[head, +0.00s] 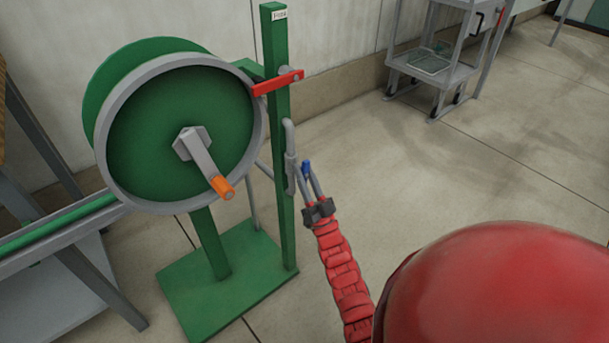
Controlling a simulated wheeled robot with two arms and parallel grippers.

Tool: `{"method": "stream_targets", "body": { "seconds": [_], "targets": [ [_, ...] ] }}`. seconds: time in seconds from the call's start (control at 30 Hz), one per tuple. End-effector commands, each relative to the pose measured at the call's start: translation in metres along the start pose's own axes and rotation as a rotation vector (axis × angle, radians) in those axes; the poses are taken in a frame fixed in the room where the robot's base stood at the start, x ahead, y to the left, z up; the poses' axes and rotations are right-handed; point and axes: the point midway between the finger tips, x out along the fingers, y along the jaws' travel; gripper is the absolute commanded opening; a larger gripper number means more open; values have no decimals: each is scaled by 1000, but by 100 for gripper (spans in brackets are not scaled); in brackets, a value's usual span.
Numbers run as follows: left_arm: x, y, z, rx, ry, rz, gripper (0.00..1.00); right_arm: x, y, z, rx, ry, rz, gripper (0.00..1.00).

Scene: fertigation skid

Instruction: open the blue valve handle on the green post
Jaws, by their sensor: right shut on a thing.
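The green post (281,130) stands upright on a green base plate (225,283), left of the picture's middle. A bent grey pipe (290,150) is on its right side. The small blue valve handle (306,166) shows just right of this pipe, partly hidden by fingers. My right gripper (307,172) reaches up from below on its red arm and is shut on the blue handle. How far the handle is turned cannot be told at this size. My left gripper is not in view.
A large green and grey reel (130,150) with an orange-knobbed crank (222,187) stands left of the post. A red bar (278,83) crosses the post higher up. A grey cart (440,75) is at the back. The floor right of the post is clear.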

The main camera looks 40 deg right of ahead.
Motion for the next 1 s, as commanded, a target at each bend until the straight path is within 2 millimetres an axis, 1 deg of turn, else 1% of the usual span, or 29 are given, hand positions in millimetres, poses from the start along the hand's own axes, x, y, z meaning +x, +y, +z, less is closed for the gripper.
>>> {"method": "stream_targets", "body": {
  "seconds": [0.33, 0.9, 0.93, 1.0],
  "targets": [
    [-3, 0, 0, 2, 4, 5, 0, -1, 1, 1, -108, -4, -105, 0],
    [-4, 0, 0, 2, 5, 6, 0, 0, 0, 0, -129, -1, -128, 0],
    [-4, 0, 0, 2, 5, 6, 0, 0, 0, 0, -129, -1, -128, 29],
    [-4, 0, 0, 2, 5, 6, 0, 0, 0, 0, -129, -1, -128, 42]
  ]
}}
